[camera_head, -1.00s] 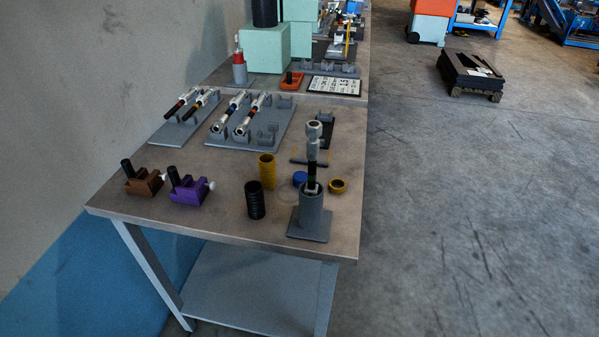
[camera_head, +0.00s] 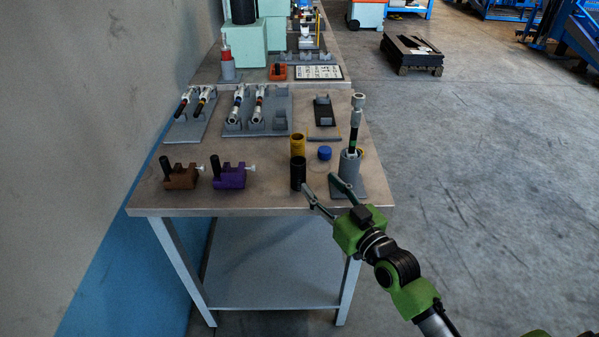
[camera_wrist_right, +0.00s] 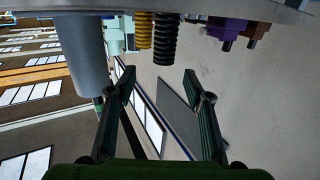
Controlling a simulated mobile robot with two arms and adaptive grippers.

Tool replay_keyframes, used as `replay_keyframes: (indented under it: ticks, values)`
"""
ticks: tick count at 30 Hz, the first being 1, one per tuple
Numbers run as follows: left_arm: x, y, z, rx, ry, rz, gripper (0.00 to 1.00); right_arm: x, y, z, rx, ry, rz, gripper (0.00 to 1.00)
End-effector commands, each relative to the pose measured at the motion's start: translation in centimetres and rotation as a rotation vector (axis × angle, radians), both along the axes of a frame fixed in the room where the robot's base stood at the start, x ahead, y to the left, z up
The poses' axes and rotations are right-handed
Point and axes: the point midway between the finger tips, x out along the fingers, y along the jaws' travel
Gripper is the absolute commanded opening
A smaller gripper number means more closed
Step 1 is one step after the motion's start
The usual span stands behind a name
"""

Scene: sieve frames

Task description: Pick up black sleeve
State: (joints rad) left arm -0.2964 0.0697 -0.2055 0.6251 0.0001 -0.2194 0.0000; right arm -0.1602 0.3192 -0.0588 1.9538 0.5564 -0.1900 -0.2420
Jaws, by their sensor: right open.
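The black sleeve (camera_head: 298,174), a ribbed upright cylinder, stands near the front edge of the table (camera_head: 270,200). My right gripper (camera_head: 320,184) is open and empty at the table's front edge, with its left finger close to the sleeve's lower right side in the head view. I cannot tell from there whether they touch. In the right wrist view, which is upside down, the black sleeve (camera_wrist_right: 166,40) lies ahead of the open fingers (camera_wrist_right: 159,74), roughly in line with the gap between them. My left gripper is not in view.
A yellow ribbed sleeve (camera_head: 298,145) stands just behind the black one. A grey holder (camera_head: 348,175) with an upright tool stands to the right, close to my right finger. A blue cap (camera_head: 324,153) lies behind. Purple (camera_head: 229,176) and brown (camera_head: 180,177) fixtures stand left.

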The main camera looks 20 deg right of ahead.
Motion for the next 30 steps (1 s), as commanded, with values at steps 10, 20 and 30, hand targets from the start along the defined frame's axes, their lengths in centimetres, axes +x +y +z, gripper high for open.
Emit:
replay_keyframes:
  ticks: [10, 20, 30]
  values:
    - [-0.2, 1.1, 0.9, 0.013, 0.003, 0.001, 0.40, 5.7, 1.3, 0.1, 0.001, 0.000, 0.000, 0.47]
    - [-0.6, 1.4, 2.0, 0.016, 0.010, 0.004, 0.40, 8.9, 2.4, 0.3, 0.002, 0.001, 0.001, 0.47]
    - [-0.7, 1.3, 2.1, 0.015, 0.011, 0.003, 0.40, 11.0, 2.9, -0.1, 0.000, 0.003, 0.000, 0.47]
